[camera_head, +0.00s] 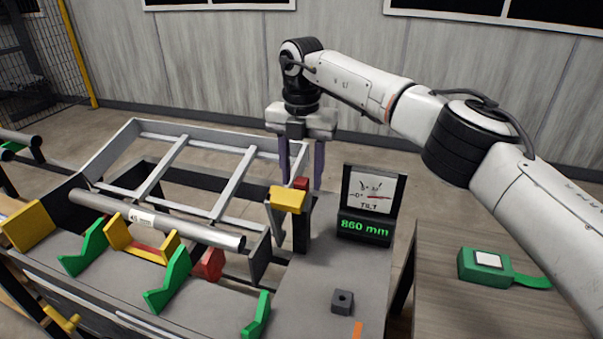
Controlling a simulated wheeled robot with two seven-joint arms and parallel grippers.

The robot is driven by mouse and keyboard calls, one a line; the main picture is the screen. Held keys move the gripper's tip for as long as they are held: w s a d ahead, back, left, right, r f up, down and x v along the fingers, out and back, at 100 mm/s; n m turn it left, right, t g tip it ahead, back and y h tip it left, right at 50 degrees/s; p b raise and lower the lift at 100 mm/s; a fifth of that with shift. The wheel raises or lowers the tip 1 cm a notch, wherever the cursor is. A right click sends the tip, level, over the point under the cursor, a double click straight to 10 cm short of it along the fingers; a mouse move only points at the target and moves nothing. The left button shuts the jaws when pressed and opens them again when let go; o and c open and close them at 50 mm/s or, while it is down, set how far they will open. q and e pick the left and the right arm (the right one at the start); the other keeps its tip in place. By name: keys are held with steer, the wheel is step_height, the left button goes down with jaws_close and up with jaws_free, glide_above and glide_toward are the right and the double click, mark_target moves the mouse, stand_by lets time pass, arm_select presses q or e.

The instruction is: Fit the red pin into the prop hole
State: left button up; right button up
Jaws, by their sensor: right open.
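A small red piece (301,183), which may be the red pin, shows at the top of a dark post (301,232) beside a yellow block (288,199). My right gripper (302,172) points down at this post with its two dark fingers apart. The red piece appears between or just in front of the fingertips; I cannot tell whether they touch it. The prop hole cannot be made out. Another red part (209,264) sits low behind a green bracket. My left gripper is not in view.
A grey tilted frame (103,157) stands behind a metal tube (215,237) resting near green and yellow brackets. A display (365,228) reads 860 mm. A dark cube (342,301) lies on the grey bench. A green tape measure (487,264) lies on the right table.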

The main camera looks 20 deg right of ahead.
mark_target(302, 180)
step_height(302, 180, up, 10)
steer(key=shift+r+p, duration=0.15)
steer(key=shift+p, duration=0.2)
stand_by(0.4)
